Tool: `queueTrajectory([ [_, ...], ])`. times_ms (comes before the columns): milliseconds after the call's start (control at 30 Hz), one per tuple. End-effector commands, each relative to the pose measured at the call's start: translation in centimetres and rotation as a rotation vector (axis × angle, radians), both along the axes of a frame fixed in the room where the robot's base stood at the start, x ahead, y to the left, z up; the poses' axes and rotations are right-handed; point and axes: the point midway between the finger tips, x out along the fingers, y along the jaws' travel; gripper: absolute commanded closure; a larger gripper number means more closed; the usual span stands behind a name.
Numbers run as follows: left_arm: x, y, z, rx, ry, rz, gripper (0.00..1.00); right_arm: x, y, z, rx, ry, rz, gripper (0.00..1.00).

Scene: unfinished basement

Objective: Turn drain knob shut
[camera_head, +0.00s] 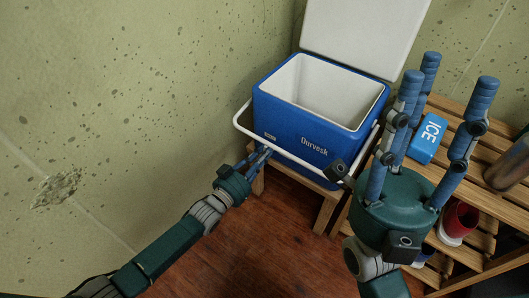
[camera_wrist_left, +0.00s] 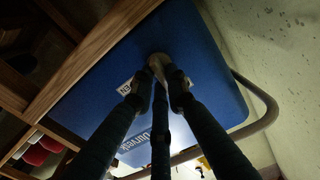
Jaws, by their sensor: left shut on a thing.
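In the head view the knob is hidden. My right gripper (camera_head: 444,75) is open and empty, pointing up, right of the cooler.
A white bail handle (camera_head: 240,124) loops around the cooler's front, close to my left gripper. The wall is close at left; the floor in front is clear.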

Motion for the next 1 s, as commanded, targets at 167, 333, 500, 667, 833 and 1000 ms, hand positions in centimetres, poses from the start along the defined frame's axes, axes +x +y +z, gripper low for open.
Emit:
queueTrajectory([
  [167,-0.06,0.14,-0.21,-0.058,0.048,0.001,1.0,0.0,0.0,0.17,0.0,0.0,0.0,0.6],
  [333,-0.05,0.15,-0.23,-0.089,0.073,0.0,1.0,0.0,0.0,0.24,0.0,0.0,0.0,0.6],
  [500,-0.05,0.17,-0.25,-0.102,0.081,0.001,1.0,-0.01,-0.01,0.25,0.0,0.0,0.0,0.6],
  [667,-0.05,0.16,-0.27,-0.103,0.082,0.001,1.0,-0.02,-0.01,0.26,0.0,-0.001,0.0,0.6],
  [833,-0.06,0.17,-0.28,-0.102,0.083,0.001,1.0,-0.01,-0.02,0.26,0.0,-0.001,0.0,0.6],
  [1000,-0.02,0.15,-0.18,-0.102,0.08,0.001,0.67,-0.02,-0.02,0.27,0.0,-0.001,0.0,0.6],
])
